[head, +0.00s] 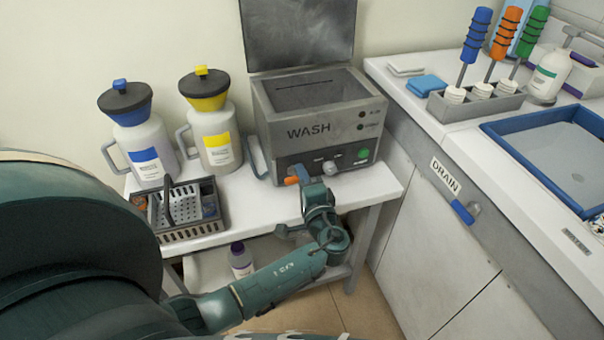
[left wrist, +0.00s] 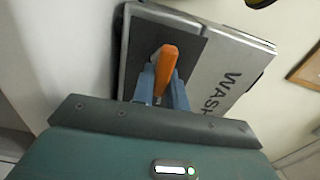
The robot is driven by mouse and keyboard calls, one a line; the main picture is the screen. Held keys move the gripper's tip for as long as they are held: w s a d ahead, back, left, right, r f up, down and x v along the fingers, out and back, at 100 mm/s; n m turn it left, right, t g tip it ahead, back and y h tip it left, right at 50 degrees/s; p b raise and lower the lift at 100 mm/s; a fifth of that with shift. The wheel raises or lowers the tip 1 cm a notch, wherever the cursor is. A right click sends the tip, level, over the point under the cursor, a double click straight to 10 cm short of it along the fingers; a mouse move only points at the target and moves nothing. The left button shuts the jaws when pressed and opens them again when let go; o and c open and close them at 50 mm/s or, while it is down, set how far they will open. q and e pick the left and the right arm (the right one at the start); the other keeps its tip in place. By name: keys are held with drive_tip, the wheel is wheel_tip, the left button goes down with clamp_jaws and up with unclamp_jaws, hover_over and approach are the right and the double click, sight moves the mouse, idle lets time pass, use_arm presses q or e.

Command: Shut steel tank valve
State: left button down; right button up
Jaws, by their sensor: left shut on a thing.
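The steel tank (head: 312,112) is the box marked WASH, with its lid standing open, on the white bench. Its valve has an orange handle (head: 291,181) low on the front left. My left gripper (head: 302,177) is at that handle, and my forearm covers part of the tank's lower front. In the left wrist view the orange handle (left wrist: 166,68) stands between the blue-grey fingers (left wrist: 163,88), which are shut on it. The tank (left wrist: 215,75) appears tilted behind it. The valve body is mostly hidden. My right gripper is not in view.
A grey basket (head: 190,222) and two capped jugs, blue (head: 147,145) and yellow (head: 214,135), stand left of the tank. A purple-capped bottle (head: 241,260) is on the lower shelf. The counter with the DRAIN label (head: 445,176) and blue-rimmed basin (head: 535,170) bounds the right side.

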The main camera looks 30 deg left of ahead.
use_arm(q)
drive_tip(key=shift+m, duration=0.3)
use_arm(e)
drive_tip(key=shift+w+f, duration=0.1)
use_arm(q)
drive_tip(key=c, duration=1.7)
unclamp_jaws()
drive_tip(key=o, duration=0.3)
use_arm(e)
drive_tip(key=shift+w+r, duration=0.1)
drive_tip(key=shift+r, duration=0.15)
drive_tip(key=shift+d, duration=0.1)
